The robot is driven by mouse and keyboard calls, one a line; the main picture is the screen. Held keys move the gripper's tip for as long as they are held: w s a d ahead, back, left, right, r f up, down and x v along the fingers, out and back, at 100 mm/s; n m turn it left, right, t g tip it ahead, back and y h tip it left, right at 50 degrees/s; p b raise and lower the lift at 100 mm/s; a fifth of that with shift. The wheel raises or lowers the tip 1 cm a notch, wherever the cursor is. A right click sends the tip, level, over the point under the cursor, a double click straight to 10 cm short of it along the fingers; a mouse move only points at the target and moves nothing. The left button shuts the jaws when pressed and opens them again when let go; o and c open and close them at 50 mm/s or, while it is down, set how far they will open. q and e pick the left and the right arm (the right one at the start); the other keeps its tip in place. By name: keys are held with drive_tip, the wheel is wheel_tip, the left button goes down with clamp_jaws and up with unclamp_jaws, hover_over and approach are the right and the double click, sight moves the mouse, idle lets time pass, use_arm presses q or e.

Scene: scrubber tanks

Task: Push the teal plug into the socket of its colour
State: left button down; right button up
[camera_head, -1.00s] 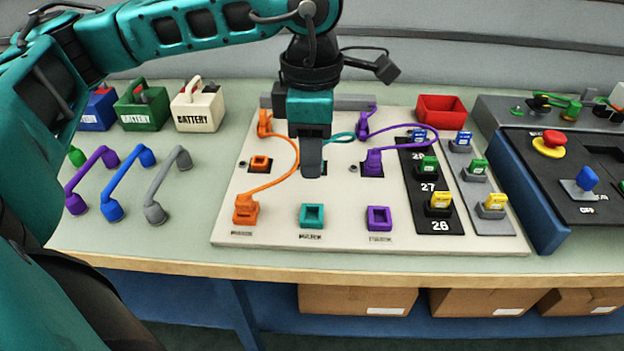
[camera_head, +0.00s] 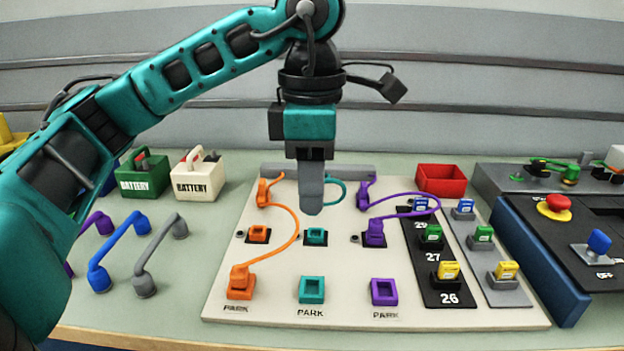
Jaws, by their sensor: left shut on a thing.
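My left gripper (camera_head: 312,200) points straight down above the board, in front of its back part. Its fingers are shut on the teal plug, which they hide; the teal cable (camera_head: 342,187) curves out from behind them. The teal socket in the middle row (camera_head: 316,236) shows just below the fingertips and looks empty. A second teal socket (camera_head: 312,290), labelled PARK, is in the front row and looks empty. The fingertips appear apart from both; the exact height is hard to tell. My right gripper is not in view.
On the board (camera_head: 350,315), an orange plug (camera_head: 240,280) sits in its front socket and a purple plug (camera_head: 374,232) in the middle row. Their cables arc beside the gripper. A red bin (camera_head: 441,180) stands behind, batteries and coloured handles at left, a switch panel at right.

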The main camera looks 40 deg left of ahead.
use_arm(q)
drive_tip(key=shift+f, duration=0.75)
drive_tip(key=shift+r, duration=0.1)
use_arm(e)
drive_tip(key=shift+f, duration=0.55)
use_arm(q)
drive_tip(key=shift+w+a, duration=0.15)
drive_tip(key=shift+w, duration=0.2)
drive_tip(key=w+a+f+p, duration=0.1)
drive_tip(key=w+a, duration=0.5)
drive_tip(key=w, duration=0.4)
drive_tip(key=shift+w+a+f+p, duration=0.2)
drive_tip(key=shift+a+f+p, duration=0.05)
drive_tip(key=shift+f+p, duration=0.15)
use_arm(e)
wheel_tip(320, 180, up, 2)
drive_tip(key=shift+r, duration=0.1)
